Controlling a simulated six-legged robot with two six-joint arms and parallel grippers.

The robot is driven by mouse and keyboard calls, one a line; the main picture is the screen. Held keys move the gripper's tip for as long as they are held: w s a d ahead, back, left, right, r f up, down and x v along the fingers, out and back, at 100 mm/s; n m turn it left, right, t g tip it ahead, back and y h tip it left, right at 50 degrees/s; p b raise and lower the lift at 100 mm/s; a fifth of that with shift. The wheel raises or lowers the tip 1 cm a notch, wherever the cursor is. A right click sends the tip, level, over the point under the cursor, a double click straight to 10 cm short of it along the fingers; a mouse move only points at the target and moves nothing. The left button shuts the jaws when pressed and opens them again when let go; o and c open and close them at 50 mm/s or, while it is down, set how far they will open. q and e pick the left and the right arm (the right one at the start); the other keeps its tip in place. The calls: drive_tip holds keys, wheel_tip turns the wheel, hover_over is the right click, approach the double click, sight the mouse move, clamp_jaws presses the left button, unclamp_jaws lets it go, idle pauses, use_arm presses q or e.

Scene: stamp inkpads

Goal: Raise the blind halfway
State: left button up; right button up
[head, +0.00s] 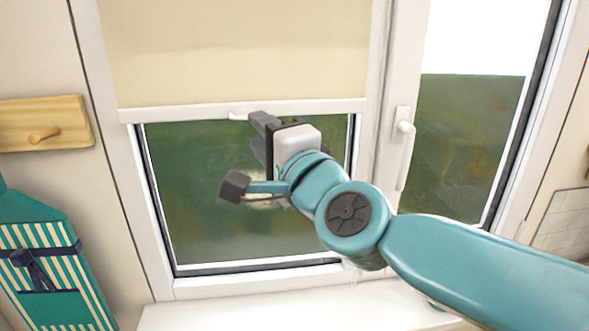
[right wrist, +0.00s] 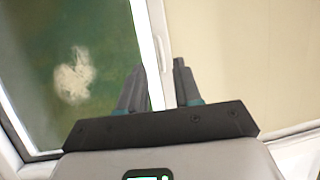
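The cream blind (head: 235,50) hangs over the upper part of the left window pane, with its white bottom bar (head: 180,112) level across it. A small white tab (head: 238,116) sits under the middle of the bar. My right gripper (head: 253,122) is at the bar, just right of the tab, and hides part of the bar. In the right wrist view, its two fingers (right wrist: 158,88) are apart, with the bar (right wrist: 150,45) running up between and beyond them and the blind (right wrist: 240,60) on the right. I cannot tell whether they touch it. My left gripper is out of view.
A white window handle (head: 403,130) stands right of the blind, beside a second pane (head: 465,140). A wooden peg board (head: 45,122) and a teal striped item (head: 45,265) with a dark bow are at left. The white sill (head: 260,312) looks clear where visible.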

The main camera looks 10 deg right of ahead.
drive_tip(key=v, duration=1.1)
drive_tip(key=shift+s, duration=0.1)
